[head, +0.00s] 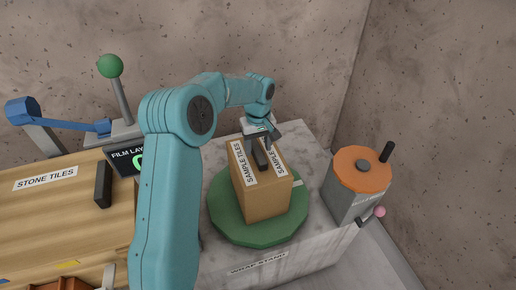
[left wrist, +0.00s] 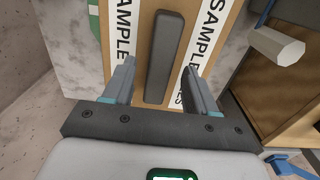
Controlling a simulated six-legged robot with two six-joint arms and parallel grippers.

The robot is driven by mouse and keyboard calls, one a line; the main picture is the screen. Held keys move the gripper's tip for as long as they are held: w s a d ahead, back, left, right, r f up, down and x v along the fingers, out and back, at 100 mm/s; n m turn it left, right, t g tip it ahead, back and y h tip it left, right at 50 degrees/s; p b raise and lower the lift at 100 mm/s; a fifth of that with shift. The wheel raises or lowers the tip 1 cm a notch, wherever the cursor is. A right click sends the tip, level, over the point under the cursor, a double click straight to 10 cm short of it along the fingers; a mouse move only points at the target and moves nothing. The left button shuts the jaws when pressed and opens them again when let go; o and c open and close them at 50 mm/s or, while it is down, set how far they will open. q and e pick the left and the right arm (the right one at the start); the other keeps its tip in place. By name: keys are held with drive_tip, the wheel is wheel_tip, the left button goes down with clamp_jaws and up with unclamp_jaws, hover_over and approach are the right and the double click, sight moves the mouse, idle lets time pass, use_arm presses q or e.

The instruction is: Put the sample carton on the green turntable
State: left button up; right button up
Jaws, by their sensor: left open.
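The sample carton (head: 268,195) is a brown box with white "SAMPLE TILES" labels and a dark bar handle on top. It stands upright on the green turntable (head: 228,222) in the head view. My left gripper (head: 262,137) is above the carton's far top edge, near the handle. In the left wrist view, its two fingers (left wrist: 161,82) are spread apart on either side of the handle (left wrist: 165,55), and the carton top (left wrist: 148,30) fills the space beyond them. Whether the fingers touch the carton I cannot tell. My right gripper is not in view.
The turntable rests on a grey stone stand (head: 300,255). A grey canister with an orange top (head: 358,172) stands close on the right. On the left are a wooden crate labelled "STONE TILES" (head: 50,210) and a machine with a green-knobbed lever (head: 111,67). Walls close in behind.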

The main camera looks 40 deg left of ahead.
use_arm(q)
wheel_tip(320, 180, up, 11)
drive_tip(key=shift+f, duration=0.2)
idle(0.6)
